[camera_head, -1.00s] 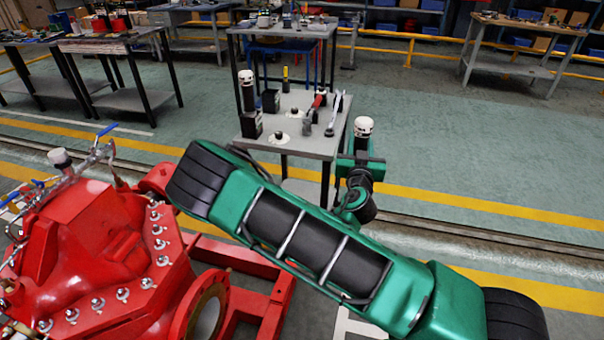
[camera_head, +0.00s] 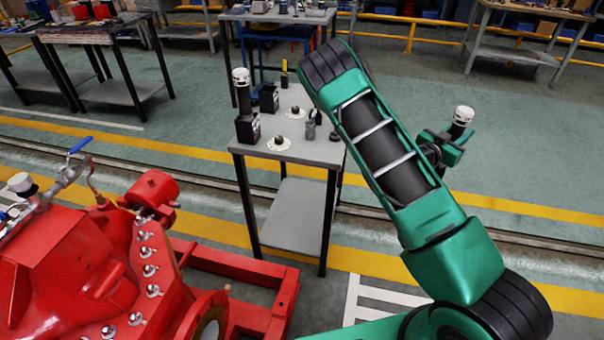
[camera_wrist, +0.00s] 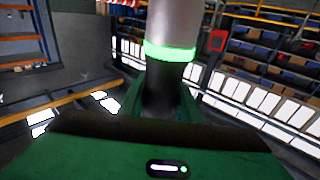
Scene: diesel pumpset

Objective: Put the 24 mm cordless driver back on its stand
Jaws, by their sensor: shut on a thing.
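My gripper (camera_head: 442,146), to the right of the small grey table (camera_head: 290,205) and partly hidden by my arm, is shut on a tool with a white top, which looks like the cordless driver (camera_head: 463,116). It tilts slightly right, above open floor. In the wrist view the driver (camera_wrist: 173,25) is a pale cylinder with a glowing green ring, its dark lower part between my fingers. No size mark is readable. A similar white-topped black tool (camera_head: 242,95) stands upright in a black block at the table's left edge. A second black block (camera_head: 269,98) sits behind it; its top shows no tool.
Two pale discs with dark centres (camera_head: 277,143) lie on the table, with small dark pieces beside my forearm, which hides the table's right rear. A red pump (camera_head: 90,260) with a blue-handled valve fills the lower left.

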